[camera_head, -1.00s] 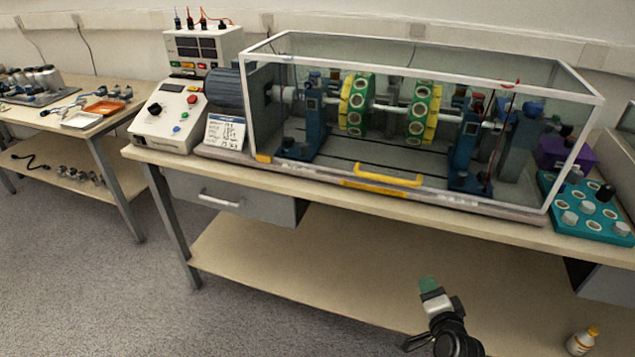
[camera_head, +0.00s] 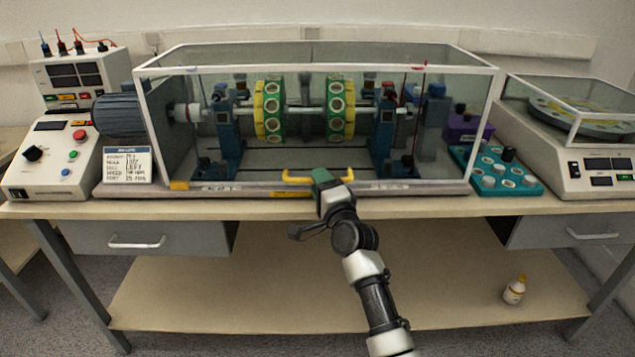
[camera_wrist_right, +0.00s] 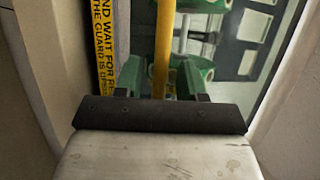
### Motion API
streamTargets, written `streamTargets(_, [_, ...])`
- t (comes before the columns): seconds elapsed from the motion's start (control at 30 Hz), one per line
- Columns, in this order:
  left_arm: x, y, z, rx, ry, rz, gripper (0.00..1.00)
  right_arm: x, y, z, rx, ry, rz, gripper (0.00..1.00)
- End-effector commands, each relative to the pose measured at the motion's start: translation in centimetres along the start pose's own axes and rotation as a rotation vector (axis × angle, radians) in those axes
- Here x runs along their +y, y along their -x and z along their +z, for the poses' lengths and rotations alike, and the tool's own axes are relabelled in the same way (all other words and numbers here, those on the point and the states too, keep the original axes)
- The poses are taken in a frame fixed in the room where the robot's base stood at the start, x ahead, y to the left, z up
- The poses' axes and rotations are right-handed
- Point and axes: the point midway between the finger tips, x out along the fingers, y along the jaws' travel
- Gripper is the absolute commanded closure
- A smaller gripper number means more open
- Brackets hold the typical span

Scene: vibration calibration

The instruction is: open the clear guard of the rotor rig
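The rotor rig's clear guard (camera_head: 300,57) is a white-framed transparent box, closed over the rig on the bench. Its yellow handle (camera_head: 297,180) sits low on the front face. My right gripper (camera_head: 322,180), with green fingers, is at the middle of this handle and hides part of it. In the right wrist view the yellow handle (camera_wrist_right: 162,50) runs between the spread fingers of the right gripper (camera_wrist_right: 162,85); I see no clear grip on it. Inside the guard are green-and-yellow rotor discs (camera_head: 270,112) on a shaft between blue supports. My left gripper is not in view.
A control box (camera_head: 50,155) and a small sign (camera_head: 127,165) stand left of the guard. A teal tray (camera_head: 490,175) and a scale-like instrument (camera_head: 585,165) stand right. Bench drawers are below, and a small bottle (camera_head: 515,290) is on the lower shelf.

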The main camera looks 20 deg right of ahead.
Motion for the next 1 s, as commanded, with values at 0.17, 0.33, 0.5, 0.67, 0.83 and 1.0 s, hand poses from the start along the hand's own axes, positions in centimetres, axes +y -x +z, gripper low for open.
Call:
streamTargets(0.17, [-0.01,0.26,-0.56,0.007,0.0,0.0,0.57,0.01,-1.08,0.0,0.0,0.001,0.001,0.6])
streamTargets(0.33, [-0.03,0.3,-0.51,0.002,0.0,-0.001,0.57,-0.01,-1.16,0.0,0.0,0.001,0.001,0.6])
streamTargets(0.5, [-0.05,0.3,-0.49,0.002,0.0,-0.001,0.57,0.01,-1.14,0.01,-0.001,0.001,0.001,0.72])
streamTargets(0.67, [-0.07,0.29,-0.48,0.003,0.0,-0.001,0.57,0.02,-1.13,0.01,-0.001,0.001,0.001,0.97])
streamTargets(0.83, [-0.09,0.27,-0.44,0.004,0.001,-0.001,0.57,0.04,-1.12,0.01,-0.001,0.001,0.001,1.0])
streamTargets(1.0, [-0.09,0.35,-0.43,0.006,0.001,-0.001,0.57,-0.02,-1.12,-0.01,-0.001,0.001,0.002,1.0])
